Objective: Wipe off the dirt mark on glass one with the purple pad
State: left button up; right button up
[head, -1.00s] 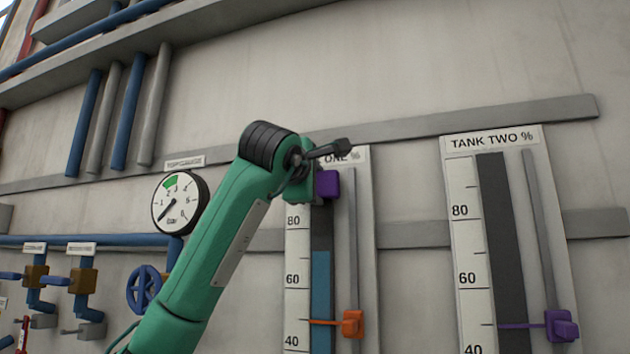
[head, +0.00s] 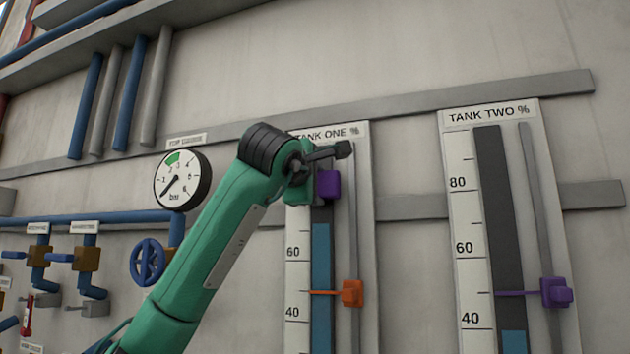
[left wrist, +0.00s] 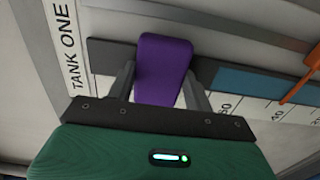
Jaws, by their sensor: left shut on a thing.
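Glass one (head: 321,262) is the dark upright strip on the TANK ONE panel, with blue liquid in its lower part. My left gripper (head: 321,184) is in front of its upper part, above the blue level. It is shut on the purple pad (head: 330,185). In the left wrist view the pad (left wrist: 164,62) sits between the two fingers and covers part of the dark strip (left wrist: 104,57). I cannot tell whether the pad touches the glass. No dirt mark shows; the pad and gripper hide part of the strip. My right gripper is out of view.
An orange pointer (head: 351,293) sits on a rod right of glass one. The TANK TWO panel (head: 462,225) with a purple pointer (head: 556,292) is further right. A round gauge (head: 183,179) and blue valve wheel (head: 148,262) are left, behind my arm.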

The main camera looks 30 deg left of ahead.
aim_at(321, 151)
pick_arm(q)
jog(key=shift+a+f+b, duration=0.1)
jog(key=shift+f+b, duration=1.3)
jog(key=shift+f, duration=1)
notch_tip(321, 151, up, 10)
jog(key=p, duration=0.8)
jog(key=shift+r+p, duration=0.25)
jog(key=shift+p, duration=0.15)
jog(key=shift+r, duration=1.2)
